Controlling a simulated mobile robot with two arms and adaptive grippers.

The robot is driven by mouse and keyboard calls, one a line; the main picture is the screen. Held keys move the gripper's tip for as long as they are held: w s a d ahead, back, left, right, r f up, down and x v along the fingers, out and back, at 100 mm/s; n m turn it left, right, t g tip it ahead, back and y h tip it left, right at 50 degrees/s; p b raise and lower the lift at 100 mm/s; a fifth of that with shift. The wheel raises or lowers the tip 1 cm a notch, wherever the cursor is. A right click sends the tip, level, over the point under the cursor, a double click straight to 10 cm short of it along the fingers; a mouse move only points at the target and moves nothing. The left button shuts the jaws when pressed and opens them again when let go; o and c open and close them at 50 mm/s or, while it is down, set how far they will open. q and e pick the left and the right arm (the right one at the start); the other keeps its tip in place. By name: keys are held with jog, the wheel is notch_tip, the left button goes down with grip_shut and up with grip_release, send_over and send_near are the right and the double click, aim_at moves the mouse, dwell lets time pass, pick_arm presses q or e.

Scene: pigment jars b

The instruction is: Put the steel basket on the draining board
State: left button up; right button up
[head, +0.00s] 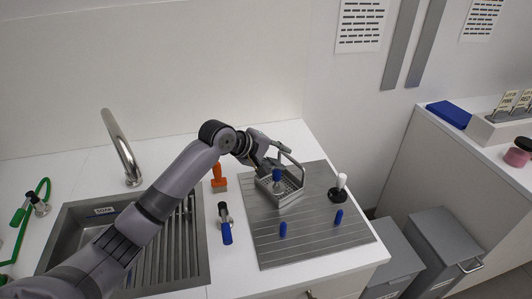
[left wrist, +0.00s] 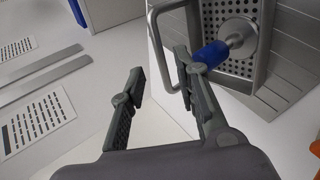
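The steel basket (head: 291,196) stands on the grey ribbed draining board (head: 325,238), near its back left part. It has perforated metal, a tall loop handle (head: 291,160) and a blue-handled item (head: 277,175) inside. The left wrist view shows the basket (left wrist: 262,78) and the blue handle (left wrist: 211,54) of that item. My left gripper (head: 270,162) is at the basket's handle. In the left wrist view my left gripper (left wrist: 160,82) is open, with the handle bar (left wrist: 157,50) close to the right finger and not clamped. My right gripper is not in view.
Blue pegs (head: 283,229) and a white-handled item with a black base (head: 338,193) stand on the board. Orange-handled (head: 219,178) and blue-handled (head: 226,232) items are left of it. The sink (head: 185,245) with its tap (head: 121,145) is further left. Grey bins (head: 440,245) stand right.

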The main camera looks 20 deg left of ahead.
pick_arm(q)
jog(key=v, duration=0.7)
jog(key=shift+s+r+b, duration=0.25)
jog(key=shift+b, duration=0.15)
jog(key=shift+a, duration=0.1)
